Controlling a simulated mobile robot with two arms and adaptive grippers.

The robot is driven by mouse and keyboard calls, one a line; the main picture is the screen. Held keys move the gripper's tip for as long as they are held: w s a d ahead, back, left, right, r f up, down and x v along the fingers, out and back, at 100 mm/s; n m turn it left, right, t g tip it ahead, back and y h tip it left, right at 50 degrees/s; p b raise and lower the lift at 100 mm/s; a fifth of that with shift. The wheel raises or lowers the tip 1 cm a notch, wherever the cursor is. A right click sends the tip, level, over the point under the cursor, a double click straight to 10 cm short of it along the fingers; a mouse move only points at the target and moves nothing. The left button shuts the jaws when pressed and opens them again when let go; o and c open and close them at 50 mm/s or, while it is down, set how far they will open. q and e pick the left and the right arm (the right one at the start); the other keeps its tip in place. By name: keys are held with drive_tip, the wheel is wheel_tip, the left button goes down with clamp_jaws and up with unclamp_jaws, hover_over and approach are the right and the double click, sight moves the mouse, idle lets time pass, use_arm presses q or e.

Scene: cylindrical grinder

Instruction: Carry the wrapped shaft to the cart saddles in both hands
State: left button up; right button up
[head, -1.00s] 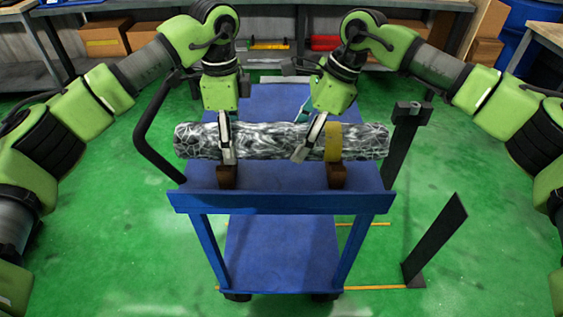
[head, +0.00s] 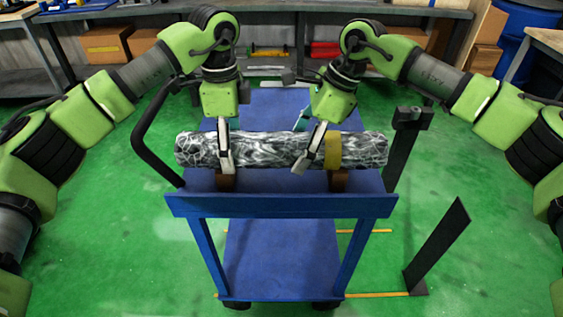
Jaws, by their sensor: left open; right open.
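The wrapped shaft (head: 265,150), in grey-and-white marbled wrapping with a yellow band (head: 332,151) right of its middle, lies level across the blue cart (head: 280,206). Its underside meets two brown saddles, the left saddle (head: 226,181) and the right saddle (head: 338,182); their tops are hidden by the shaft. My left gripper (head: 226,158) is open, with a finger in front of the shaft above the left saddle. My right gripper (head: 308,158) is open and tilted, with a finger in front of the shaft left of the yellow band. Their far fingers are mostly hidden.
A black cart handle (head: 152,135) rises at the left. A dark post (head: 404,145) and a slanted dark plate (head: 438,246) stand at the right. A workbench (head: 270,15) with boxes beneath is behind.

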use_arm(q)
wheel_tip(320, 180, up, 11)
drive_tip(key=shift+s+r, duration=0.1)
drive_tip(key=shift+r, duration=0.15)
use_arm(e)
drive_tip(key=shift+d+r, duration=0.1)
drive_tip(key=shift+r, duration=0.15)
drive_tip(key=v, duration=1.1)
drive_tip(key=shift+r, duration=0.25)
drive_tip(key=shift+s+f, duration=0.1)
